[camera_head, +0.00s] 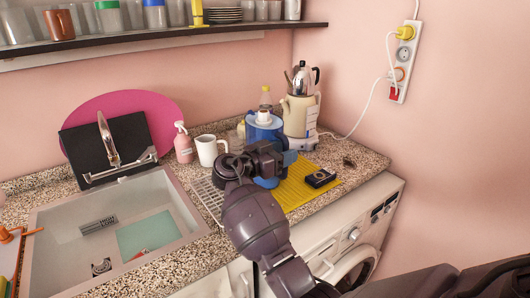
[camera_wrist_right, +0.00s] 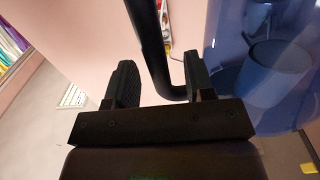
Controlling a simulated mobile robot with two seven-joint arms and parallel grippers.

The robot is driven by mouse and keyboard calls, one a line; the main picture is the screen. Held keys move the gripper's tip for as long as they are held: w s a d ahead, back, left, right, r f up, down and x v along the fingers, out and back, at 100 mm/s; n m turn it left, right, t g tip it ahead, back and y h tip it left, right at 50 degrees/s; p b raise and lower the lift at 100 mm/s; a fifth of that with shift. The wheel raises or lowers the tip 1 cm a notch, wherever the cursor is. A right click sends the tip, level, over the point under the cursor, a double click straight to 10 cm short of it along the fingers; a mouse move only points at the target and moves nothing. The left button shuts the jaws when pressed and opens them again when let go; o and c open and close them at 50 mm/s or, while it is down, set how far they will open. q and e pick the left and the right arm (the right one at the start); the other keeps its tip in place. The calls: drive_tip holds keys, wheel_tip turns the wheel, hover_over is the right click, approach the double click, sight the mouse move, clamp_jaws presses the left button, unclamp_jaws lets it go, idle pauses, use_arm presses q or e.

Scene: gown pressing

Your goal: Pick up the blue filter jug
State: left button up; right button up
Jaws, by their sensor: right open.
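The blue filter jug (camera_head: 264,130) stands on the counter by the yellow mat, partly hidden behind my right gripper (camera_head: 278,155). In the right wrist view the jug's see-through blue body (camera_wrist_right: 265,65) fills the right side. There my right gripper (camera_wrist_right: 158,80) is open, with one finger on each side of a dark curved bar, which looks like the jug's handle. The bar sits nearer the right finger; whether it touches that finger I cannot tell. My left gripper is not in view.
A white mug (camera_head: 208,150) and pink soap bottle (camera_head: 183,143) stand left of the jug. A cream appliance (camera_head: 298,114) is close behind it at right. A small black object (camera_head: 320,178) lies on the yellow mat (camera_head: 296,190). The sink (camera_head: 70,238) is at left.

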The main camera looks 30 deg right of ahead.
clamp_jaws()
idle(1.4)
